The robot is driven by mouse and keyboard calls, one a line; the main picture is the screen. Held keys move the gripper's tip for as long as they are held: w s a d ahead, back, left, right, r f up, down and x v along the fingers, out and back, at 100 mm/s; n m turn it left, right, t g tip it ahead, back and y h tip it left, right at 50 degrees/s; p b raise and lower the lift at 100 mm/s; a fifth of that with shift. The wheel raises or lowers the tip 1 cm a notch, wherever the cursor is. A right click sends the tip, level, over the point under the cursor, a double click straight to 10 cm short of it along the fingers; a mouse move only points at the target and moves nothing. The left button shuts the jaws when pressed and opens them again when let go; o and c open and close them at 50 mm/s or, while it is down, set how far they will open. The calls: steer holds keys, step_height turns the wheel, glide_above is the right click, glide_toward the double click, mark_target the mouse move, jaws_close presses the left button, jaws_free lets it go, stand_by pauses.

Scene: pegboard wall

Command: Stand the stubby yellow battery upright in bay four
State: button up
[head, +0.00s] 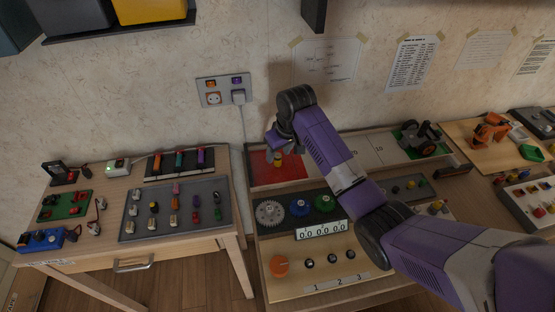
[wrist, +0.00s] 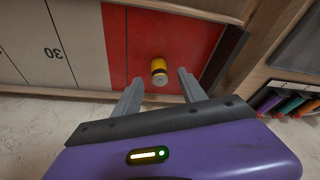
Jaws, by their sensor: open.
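A stubby yellow battery (wrist: 159,66) with a dark band and a pale end is on the red section of a long panelled board (wrist: 115,40) in the wrist view. It lies just beyond and between my gripper's (wrist: 160,77) two fingertips, with a gap to both. The fingers are spread and empty. In the head view my gripper (head: 277,152) hangs over the red section, and the yellow battery (head: 278,163) shows just under it, partly hidden. I cannot tell from these views whether it stands or lies. No bay marked four can be made out.
A grey tray (head: 225,233) with several small batteries and parts is on the left table. A console with round gears (head: 299,208) and a counter (head: 321,230) stands in front of the red section. A wheeled model (head: 416,137) is at the board's right end. The wall is close behind.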

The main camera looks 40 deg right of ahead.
steer(key=shift+x, duration=1)
jaws_close()
steer(key=shift+r, duration=0.15)
